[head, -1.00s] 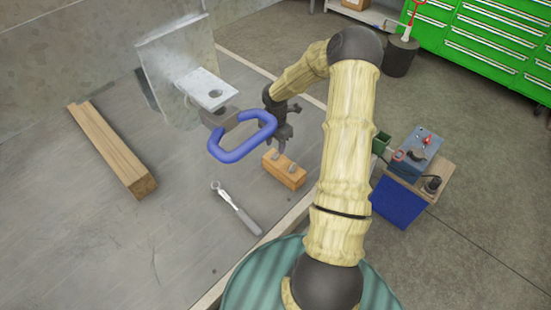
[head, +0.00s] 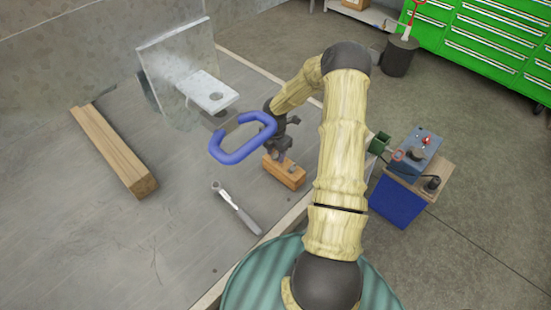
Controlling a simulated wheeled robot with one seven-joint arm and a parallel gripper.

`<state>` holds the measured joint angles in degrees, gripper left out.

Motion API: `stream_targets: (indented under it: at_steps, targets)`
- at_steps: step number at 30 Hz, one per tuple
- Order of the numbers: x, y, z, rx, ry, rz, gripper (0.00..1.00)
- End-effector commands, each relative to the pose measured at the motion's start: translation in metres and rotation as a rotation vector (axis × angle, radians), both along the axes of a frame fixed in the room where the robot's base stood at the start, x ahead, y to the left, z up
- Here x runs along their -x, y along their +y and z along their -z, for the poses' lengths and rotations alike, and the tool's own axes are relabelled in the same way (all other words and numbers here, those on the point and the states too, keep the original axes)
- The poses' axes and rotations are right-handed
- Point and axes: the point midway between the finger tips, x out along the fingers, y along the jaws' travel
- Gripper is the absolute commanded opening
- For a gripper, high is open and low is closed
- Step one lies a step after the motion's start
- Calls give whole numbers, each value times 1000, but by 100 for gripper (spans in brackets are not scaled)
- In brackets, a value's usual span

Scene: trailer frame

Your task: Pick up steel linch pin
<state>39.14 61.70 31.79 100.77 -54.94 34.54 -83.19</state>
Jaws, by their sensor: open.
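A small wooden block (head: 284,173) lies on the grey metal deck near its right edge. Small grey metal pieces (head: 288,164) show on its top; they are too small and too covered to tell which is the steel linch pin. My gripper (head: 281,154) points down at the top of the block, close to or around one of these pieces. It is open. Its fingertips are partly hidden, and I cannot tell whether they touch anything.
A blue looped handle (head: 240,154) stands just left of my gripper. A ratchet wrench (head: 236,208) lies nearer, and a timber beam (head: 113,149) lies to the left. A metal bracket plate (head: 207,91) stands behind. The deck between beam and wrench is clear.

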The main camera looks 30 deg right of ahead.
Motion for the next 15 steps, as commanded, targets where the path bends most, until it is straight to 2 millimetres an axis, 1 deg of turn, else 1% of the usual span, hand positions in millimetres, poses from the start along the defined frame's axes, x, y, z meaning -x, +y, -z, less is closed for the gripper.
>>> stream_targets:
  at_steps: [8, 9, 11, 12, 15]
  targets:
    - [0, 0, 0, 0, 0, 0, 42]
    - [0, 0, 0, 0, 0, 0, 38]
    - [0, 0, 0, 0, 0, 0, 26]
    - [0, 0, 0, 0, 0, 0, 18]
    - [0, 0, 0, 0, 0, 0, 0]
